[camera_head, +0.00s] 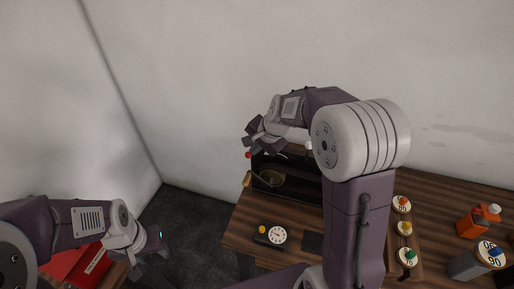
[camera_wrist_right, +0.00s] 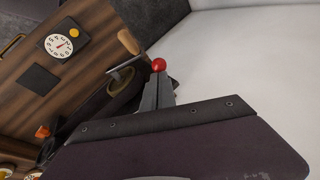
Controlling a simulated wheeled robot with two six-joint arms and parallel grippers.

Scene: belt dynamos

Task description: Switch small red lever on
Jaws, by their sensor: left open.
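The small red lever shows as a red ball knob (camera_head: 249,155) at the left edge of the dark dynamo box (camera_head: 308,188) in the head view. My left gripper (camera_head: 157,244) is open and empty at the lower left, away from the lever. My right arm hides part of the box.
A white dial (camera_head: 278,235) with a yellow button (camera_head: 262,230) sits on the wooden table. Several coloured knobs stand to the right, near an orange bottle (camera_head: 472,222) and a grey container (camera_head: 466,265). A red box (camera_head: 72,268) is at lower left. A white wall stands behind.

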